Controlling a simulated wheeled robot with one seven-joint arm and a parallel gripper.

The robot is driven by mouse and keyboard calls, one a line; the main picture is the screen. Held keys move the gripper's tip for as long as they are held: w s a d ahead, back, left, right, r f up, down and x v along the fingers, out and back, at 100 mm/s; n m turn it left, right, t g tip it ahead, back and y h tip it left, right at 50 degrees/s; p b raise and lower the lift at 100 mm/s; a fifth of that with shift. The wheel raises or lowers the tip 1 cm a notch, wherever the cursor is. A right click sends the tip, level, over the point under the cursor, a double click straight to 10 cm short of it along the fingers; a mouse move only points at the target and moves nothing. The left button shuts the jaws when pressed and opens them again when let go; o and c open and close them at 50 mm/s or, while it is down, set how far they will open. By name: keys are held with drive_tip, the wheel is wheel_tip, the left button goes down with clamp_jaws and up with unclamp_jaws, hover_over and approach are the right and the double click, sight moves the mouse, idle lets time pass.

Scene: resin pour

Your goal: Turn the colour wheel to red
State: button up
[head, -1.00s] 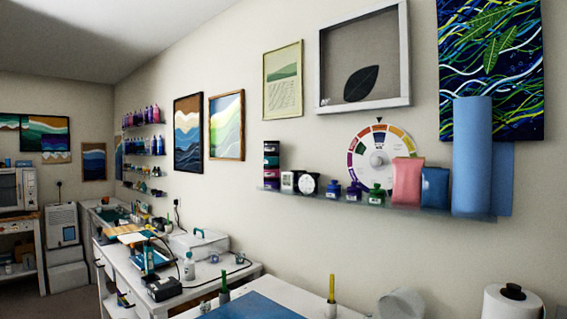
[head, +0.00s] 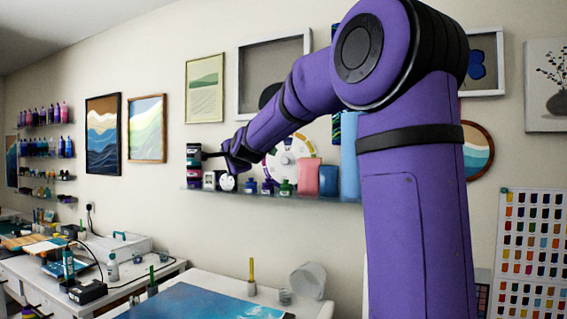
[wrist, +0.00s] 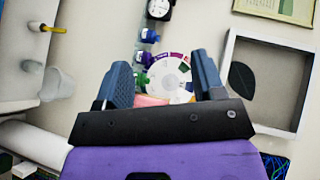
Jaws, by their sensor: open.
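The colour wheel (head: 287,157) is a pale disc with a ring of coloured segments on the wall behind the shelf. In the head view my arm covers its upper left part. In the wrist view the wheel (wrist: 166,76) shows between my two fingers, with purple segments along its upper edge. My gripper (wrist: 160,62) is open and empty, with blue-grey pads, and appears apart from the wheel. In the head view my gripper (head: 212,155) is small and partly hidden, left of the wheel. Which colour the wheel is set to cannot be read.
The glass shelf (head: 335,200) holds ink bottles (head: 286,187), a clock (head: 227,183), a pink pack (head: 308,177) and a blue roll (head: 349,160). A white frame (wrist: 228,105) hangs beside the wheel. A worktable with a blue panel (head: 200,303) stands below.

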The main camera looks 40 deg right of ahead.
drive_tip(key=w+d+m+t+h, duration=0.1)
drive_tip(key=w+d+m+h, duration=0.2)
drive_tip(key=w+d+m, duration=0.4)
drive_tip(key=m+g+h, duration=0.3)
drive_tip(key=m+h, duration=0.7)
drive_tip(key=m, duration=0.3)
approach(285, 161)
drive_tip(key=shift+x, duration=5.25)
drive_tip(key=shift+w, duration=0.1)
drive_tip(key=shift+c, duration=0.4)
clamp_jaws()
